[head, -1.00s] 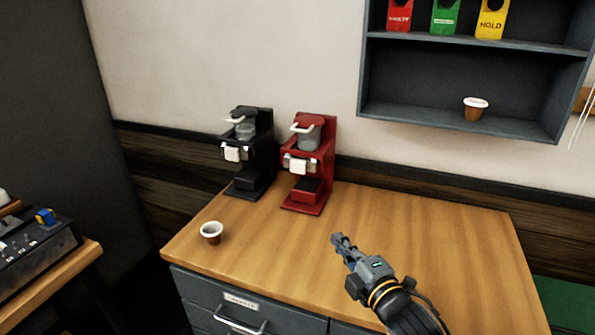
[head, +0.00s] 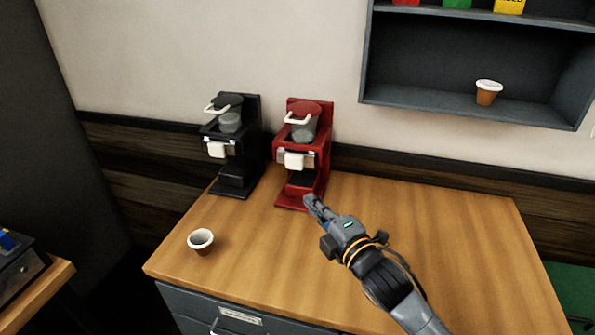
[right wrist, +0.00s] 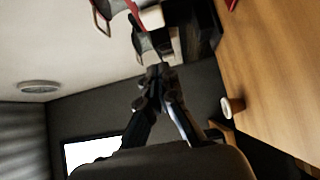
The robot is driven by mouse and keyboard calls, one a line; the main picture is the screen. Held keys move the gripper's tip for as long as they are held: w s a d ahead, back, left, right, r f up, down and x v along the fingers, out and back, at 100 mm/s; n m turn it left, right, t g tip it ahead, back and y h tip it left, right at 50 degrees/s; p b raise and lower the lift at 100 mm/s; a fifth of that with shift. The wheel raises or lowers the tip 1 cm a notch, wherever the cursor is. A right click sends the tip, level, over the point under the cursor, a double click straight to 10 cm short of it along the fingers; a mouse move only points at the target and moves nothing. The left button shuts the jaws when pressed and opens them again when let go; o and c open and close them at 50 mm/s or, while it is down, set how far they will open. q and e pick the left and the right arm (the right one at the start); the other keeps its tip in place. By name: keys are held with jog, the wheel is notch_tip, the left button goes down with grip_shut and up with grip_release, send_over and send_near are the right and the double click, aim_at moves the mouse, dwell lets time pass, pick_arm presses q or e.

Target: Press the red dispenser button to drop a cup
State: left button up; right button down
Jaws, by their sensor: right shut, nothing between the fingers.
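A red brewer (head: 302,155) stands at the back of the wooden counter, with a white paddle (head: 293,160) and a clear container. A similar black brewer (head: 232,145) stands left of it. No separate red dispenser button can be made out. A white-rimmed brown cup (head: 201,241) stands on the counter's front left; it also shows in the right wrist view (right wrist: 232,106). My right gripper (head: 312,203) is shut and empty, its fingertips in front of the red brewer's base in the head view. It also shows in the right wrist view (right wrist: 157,80). My left gripper is not in view.
The counter (head: 440,240) is clear to the right of my right arm. A dark wall shelf (head: 430,97) holds another cup (head: 487,92), with red, green and yellow items above, cut by the frame. A second table (head: 50,285) with a device is at the left edge.

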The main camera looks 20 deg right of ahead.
jog(key=p, duration=0.2)
send_near(289, 163)
jog(key=a, duration=0.3)
jog(key=w, duration=0.2)
jog(key=w+d+p, duration=0.1)
jog(key=w, duration=0.2)
jog(key=shift+d, duration=0.2)
jog(key=shift+w+d+f, duration=0.1)
jog(key=shift+w+d, duration=0.2)
jog(key=shift+d, duration=0.05)
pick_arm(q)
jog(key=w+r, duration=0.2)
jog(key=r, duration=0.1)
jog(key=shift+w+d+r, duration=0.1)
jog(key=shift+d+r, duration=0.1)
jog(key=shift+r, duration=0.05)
